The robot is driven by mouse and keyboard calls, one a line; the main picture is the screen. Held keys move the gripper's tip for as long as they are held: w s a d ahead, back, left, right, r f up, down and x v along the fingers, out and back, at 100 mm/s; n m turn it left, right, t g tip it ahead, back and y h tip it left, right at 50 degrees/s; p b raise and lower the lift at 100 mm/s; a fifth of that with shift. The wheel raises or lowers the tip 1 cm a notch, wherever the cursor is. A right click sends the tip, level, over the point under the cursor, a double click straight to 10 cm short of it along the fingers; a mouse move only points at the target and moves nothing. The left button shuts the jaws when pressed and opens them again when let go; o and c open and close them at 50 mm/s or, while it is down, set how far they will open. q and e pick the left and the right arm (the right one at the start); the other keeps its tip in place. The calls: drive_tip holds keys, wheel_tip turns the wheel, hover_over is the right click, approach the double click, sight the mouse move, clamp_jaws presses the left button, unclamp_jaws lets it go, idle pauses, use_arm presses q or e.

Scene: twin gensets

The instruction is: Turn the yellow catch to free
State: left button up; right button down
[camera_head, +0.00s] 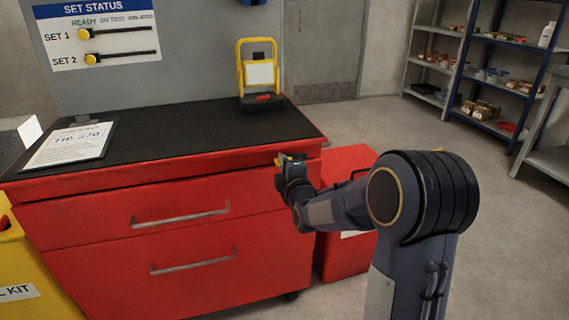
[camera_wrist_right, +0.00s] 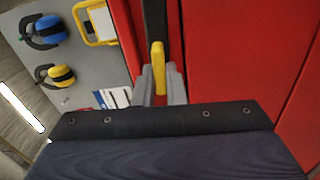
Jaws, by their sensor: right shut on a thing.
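The yellow catch (camera_wrist_right: 157,66) shows in the right wrist view as a narrow upright yellow bar in front of a dark strip on the red cabinet. My right gripper (camera_wrist_right: 161,86) is shut on it, with one grey finger on each side. In the head view my right gripper (camera_head: 284,163) is at the upper right front corner of the red drawer cabinet (camera_head: 90,256). Only a small bit of yellow shows there, and the gripper hides most of the catch. My left gripper is not in view.
A red box (camera_head: 345,165) stands right of the cabinet, close behind my right arm. Shelves (camera_head: 488,75) are far right. The floor between is clear.

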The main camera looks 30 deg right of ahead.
drive_tip(key=shift+n, duration=0.6)
drive_tip(key=c, duration=1.5)
unclamp_jaws()
drive_tip(key=p+v, duration=0.1)
drive_tip(key=v, duration=0.7)
drive_tip(key=shift+w, duration=0.1)
